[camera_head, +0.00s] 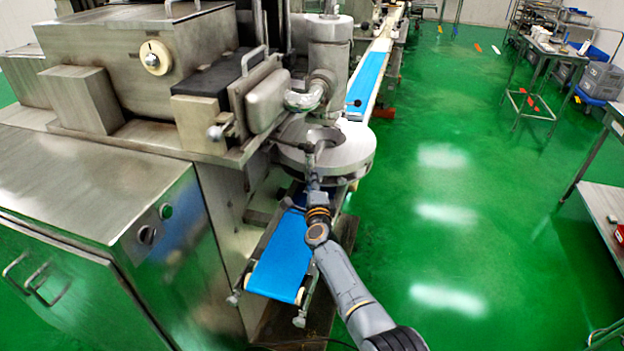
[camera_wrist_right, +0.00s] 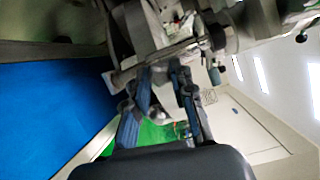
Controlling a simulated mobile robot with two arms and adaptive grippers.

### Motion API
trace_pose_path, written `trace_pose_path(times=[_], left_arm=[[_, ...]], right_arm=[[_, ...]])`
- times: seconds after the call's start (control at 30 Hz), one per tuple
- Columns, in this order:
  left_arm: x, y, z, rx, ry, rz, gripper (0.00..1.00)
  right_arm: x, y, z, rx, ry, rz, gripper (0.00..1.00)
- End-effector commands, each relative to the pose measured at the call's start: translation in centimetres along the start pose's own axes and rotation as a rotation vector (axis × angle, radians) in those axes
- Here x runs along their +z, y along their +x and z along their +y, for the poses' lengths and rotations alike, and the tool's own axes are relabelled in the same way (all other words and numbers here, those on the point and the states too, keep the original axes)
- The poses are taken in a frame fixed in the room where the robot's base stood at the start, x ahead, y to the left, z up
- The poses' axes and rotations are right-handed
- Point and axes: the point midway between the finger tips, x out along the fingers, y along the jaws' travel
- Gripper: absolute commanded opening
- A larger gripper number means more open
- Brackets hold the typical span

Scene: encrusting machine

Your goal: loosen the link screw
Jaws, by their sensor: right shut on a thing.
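The encrusting machine (camera_head: 150,75) is a large steel body with a round steel disc-shaped part (camera_head: 345,155) at its right side. My right gripper (camera_head: 314,178) reaches up to the front of this part, under a small metal rod (camera_head: 319,150). In the right wrist view my gripper's two fingers (camera_wrist_right: 164,72) are at a metal bar (camera_wrist_right: 160,58) that runs slantwise across the picture. The right gripper is shut on a small part there, which I take to be the link screw; the fingers hide most of it. My left gripper is out of view.
A blue conveyor belt (camera_head: 280,262) lies below the round part, and another blue belt (camera_head: 368,78) runs away behind it. A steel cabinet (camera_head: 90,230) stands at the left. The green floor (camera_head: 450,200) to the right is clear up to the steel tables (camera_head: 536,105).

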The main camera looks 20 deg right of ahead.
Motion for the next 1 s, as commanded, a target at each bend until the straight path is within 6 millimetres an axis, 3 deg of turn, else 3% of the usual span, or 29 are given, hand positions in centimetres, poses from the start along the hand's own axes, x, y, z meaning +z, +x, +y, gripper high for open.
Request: trace_pose_path(times=[1.0], left_arm=[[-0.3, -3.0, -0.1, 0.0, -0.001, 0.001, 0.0]], right_arm=[[0.1, -0.1, 0.0, 0.004, -0.964, -0.002, 0.0]])
